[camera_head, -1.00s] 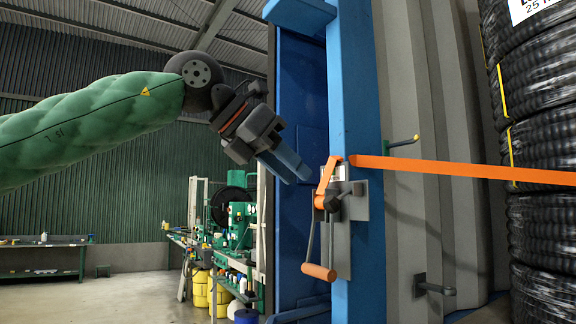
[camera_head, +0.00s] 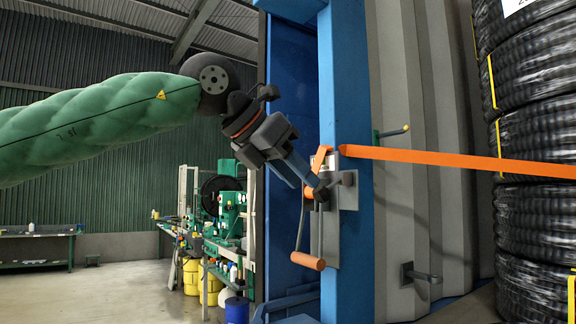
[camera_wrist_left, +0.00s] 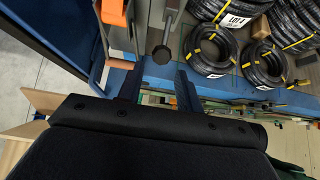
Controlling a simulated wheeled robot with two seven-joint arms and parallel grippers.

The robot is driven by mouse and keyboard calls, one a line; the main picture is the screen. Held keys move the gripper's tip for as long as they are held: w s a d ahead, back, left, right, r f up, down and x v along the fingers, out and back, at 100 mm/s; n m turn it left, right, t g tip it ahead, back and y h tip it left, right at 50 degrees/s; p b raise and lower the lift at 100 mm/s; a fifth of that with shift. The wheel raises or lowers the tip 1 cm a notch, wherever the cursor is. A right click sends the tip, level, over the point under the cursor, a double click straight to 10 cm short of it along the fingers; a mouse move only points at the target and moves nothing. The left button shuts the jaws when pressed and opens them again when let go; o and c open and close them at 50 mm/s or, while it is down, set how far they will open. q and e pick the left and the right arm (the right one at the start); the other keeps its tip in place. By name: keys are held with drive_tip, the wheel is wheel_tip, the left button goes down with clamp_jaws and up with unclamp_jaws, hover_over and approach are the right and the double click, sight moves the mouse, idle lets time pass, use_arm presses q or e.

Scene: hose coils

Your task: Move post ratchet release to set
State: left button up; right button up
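The ratchet, on a grey plate (camera_head: 348,192), is fixed to the blue post (camera_head: 345,80). An orange strap (camera_head: 450,160) runs from it to the right. A crank handle with an orange grip (camera_head: 308,261) hangs below it. My right gripper is out of view.
Black hose coils (camera_head: 540,130) are stacked at the right. A hook (camera_head: 394,132) and a bracket (camera_head: 421,274) stick out from the grey corrugated wall right of the post. A cluttered green bench (camera_head: 215,245) stands behind at left. The floor at far left is mostly clear.

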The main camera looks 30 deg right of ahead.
sight(315, 193)
use_arm(q)
drive_tip(key=shift+d+f, duration=0.35)
drive_tip(key=shift+d, duration=0.15)
drive_tip(key=shift+d+f, duration=0.15)
drive_tip(key=shift+d, duration=0.05)
drive_tip(key=shift+d+f+p, duration=0.2)
drive_tip(key=shift+p, duration=0.1)
drive_tip(key=shift+w+d+f, duration=0.1)
drive_tip(key=shift+d+f, duration=0.2)
drive_tip(key=shift+d, duration=0.15)
drive_tip(key=shift+f, duration=0.15)
drive_tip(key=shift+d, duration=0.1)
drive_tip(key=shift+f, duration=0.1)
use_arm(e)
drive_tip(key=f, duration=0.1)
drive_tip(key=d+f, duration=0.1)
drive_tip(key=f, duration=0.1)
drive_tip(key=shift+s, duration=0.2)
use_arm(q)
drive_tip(key=shift+d+f+b, duration=0.1)
drive_tip(key=shift+d+b, duration=0.15)
drive_tip(key=shift+b, duration=0.3)
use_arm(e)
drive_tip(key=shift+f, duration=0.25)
